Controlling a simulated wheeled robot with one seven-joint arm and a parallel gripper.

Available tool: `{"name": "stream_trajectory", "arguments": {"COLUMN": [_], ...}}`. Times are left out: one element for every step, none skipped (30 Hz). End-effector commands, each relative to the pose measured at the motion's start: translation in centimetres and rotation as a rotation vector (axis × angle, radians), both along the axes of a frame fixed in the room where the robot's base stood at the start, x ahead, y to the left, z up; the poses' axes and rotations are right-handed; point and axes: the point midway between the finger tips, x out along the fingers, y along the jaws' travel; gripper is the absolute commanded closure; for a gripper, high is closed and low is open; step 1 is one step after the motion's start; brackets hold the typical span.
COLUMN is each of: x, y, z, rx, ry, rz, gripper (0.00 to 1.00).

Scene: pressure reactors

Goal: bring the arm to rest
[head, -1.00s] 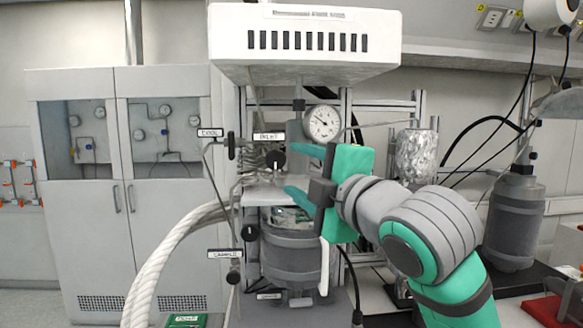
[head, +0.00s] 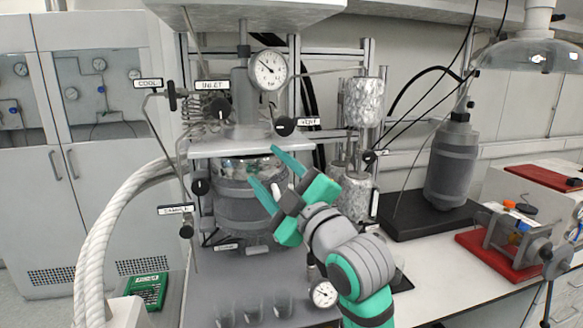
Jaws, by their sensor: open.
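My gripper (head: 276,178) is in the middle of the head view, with its two teal fingers spread apart and nothing between them. It points up and to the left, in front of the reactor vessel (head: 240,208) and below the vent knob (head: 284,126). In the picture the fingers overlap the vessel's right side; I cannot tell whether they touch it. My arm reaches in from the lower right and hides part of the bench and of the frame behind it.
A pressure gauge (head: 268,70) sits above the vessel. A thick white hose (head: 110,215) curves on the left. Several small cups (head: 253,309) stand on the bench in front. A grey bottle (head: 452,165) stands on a black base (head: 410,222), and a red-based device (head: 497,255) is at the right.

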Motion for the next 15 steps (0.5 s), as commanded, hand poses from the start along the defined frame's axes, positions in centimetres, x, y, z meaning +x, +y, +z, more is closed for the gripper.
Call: {"name": "stream_trajectory", "arguments": {"x": [0.4, 0.6, 0.7, 0.8, 0.9, 1.0, 1.1, 1.1, 1.1, 1.1, 1.0, 0.9, 0.8, 0.7, 0.4], "y": [-0.2, -0.3, -0.6, -0.8, -0.9, -1.1, -1.3, -1.5, -1.7, -1.8, -1.9, -2.1, -2.2, -2.3, -2.4], "z": [-1.9, -2.8, -4.1, -5.0, -6.0, -7.3, -8.3, -9.3, -10.7, -11.7, -12.8, -14.2, -15.2, -16.4, -17.7], "rx": [0.051, 0.081, 0.121, 0.149, 0.177, 0.215, 0.241, 0.268, 0.303, 0.329, 0.354, 0.386, 0.411, 0.433, 0.465], "ry": [0.024, 0.033, 0.048, 0.057, 0.068, 0.081, 0.092, 0.104, 0.117, 0.128, 0.138, 0.153, 0.163, 0.174, 0.187], "rz": [0.0, -0.003, -0.009, -0.012, -0.016, -0.021, -0.026, -0.032, -0.039, -0.045, -0.051, -0.06, -0.067, -0.074, -0.083], "gripper": [0.47, 0.47, 0.47, 0.47, 0.47, 0.47, 0.47, 0.47, 0.47, 0.47, 0.47, 0.47, 0.47, 0.47, 0.47]}}
